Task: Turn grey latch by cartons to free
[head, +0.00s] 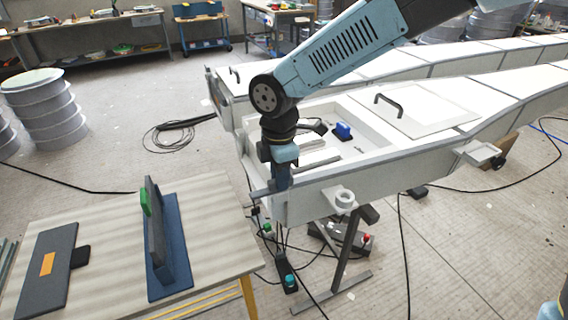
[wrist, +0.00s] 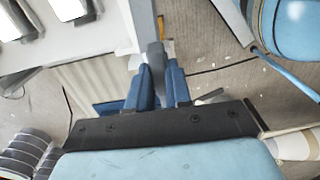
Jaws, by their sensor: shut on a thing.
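My gripper (head: 281,183) is at the near left end of the long white mould (head: 380,165), pointing down beside its end wall. In the wrist view my gripper's two blue fingers (wrist: 159,88) are closed on a grey latch (wrist: 155,55), a narrow bar standing between them. The fingers cover its lower part. In the head view my gripper hides most of the latch, so its turn angle cannot be told. No cartons show clearly near it.
A table (head: 105,225) at the left holds a blue stand (head: 172,240) and a dark panel (head: 45,265). Cables and a control box (head: 287,272) lie below the mould's end.

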